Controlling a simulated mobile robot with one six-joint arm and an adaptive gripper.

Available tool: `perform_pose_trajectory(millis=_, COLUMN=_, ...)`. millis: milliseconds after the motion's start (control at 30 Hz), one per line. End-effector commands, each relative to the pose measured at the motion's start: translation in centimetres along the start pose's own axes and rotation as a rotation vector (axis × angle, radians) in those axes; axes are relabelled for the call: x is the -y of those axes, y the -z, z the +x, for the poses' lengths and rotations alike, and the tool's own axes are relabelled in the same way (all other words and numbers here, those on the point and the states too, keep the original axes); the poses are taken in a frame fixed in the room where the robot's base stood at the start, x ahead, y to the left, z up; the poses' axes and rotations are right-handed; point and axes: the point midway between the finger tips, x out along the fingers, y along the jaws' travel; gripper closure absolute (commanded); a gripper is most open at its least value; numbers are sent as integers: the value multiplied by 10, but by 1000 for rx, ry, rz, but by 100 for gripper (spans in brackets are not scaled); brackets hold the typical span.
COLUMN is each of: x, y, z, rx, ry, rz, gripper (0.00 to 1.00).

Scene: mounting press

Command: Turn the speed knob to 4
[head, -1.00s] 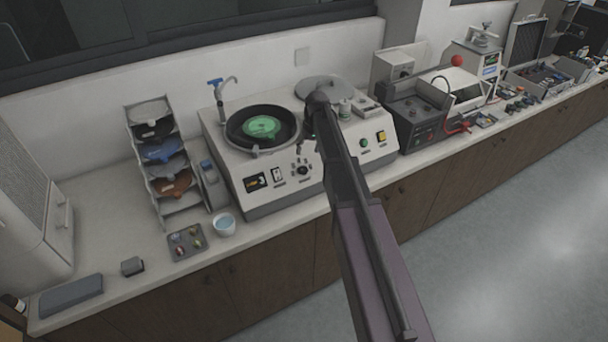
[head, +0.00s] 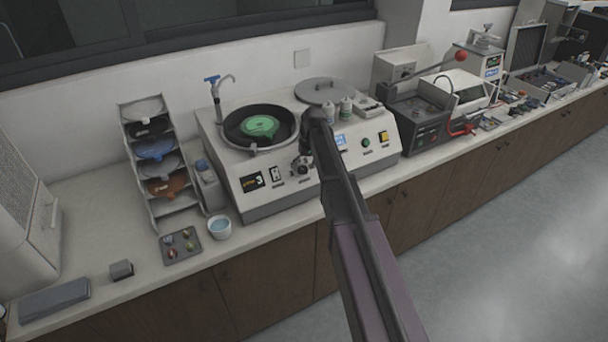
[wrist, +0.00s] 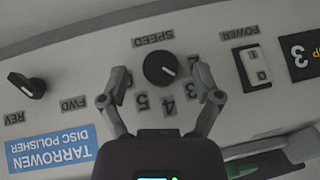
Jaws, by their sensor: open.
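The speed knob (wrist: 160,68) is a round black knob with a white pointer line, seen upside down in the wrist view. Its line points to the lower right in that view, roughly toward the printed 3. The printed 4 (wrist: 168,107) lies below the knob in that view, between the 5 and the 3. My gripper (wrist: 162,79) is open, with one fingertip on each side of the knob and a visible gap to each. In the head view my gripper (head: 303,164) is at the polisher's front panel and hides the knob.
The disc polisher (head: 224,165) carries a black bowl with a green disc. In the wrist view, a power switch (wrist: 255,67) and a display (wrist: 300,50) reading 3 are right of the knob; a FWD/REV knob (wrist: 27,85) is left. A cup (head: 219,228) stands before the polisher.

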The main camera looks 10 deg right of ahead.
Motion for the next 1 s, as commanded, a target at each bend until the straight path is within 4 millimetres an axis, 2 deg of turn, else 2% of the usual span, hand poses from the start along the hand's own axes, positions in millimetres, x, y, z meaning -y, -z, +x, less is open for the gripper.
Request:
perform_pose_trajectory(millis=33, x=0, y=0, z=7, rx=0, ry=0, rz=0, gripper=18)
perform_pose_trajectory(millis=200, x=0, y=0, z=13, rx=0, ry=0, rz=0, gripper=18)
perform_pose_trajectory(millis=667, x=0, y=0, z=15, rx=0, ry=0, rz=0, gripper=18)
perform_pose_trajectory(millis=767, x=0, y=0, z=15, rx=0, ry=0, rz=0, gripper=42)
perform_pose_trajectory(millis=933, x=0, y=0, z=15, rx=0, ry=0, rz=0, gripper=92)
perform_pose_trajectory(millis=967, x=0, y=0, z=15, rx=0, ry=0, rz=0, gripper=100)
perform_pose_trajectory(millis=1000, x=0, y=0, z=15, rx=0, ry=0, rz=0, gripper=100)
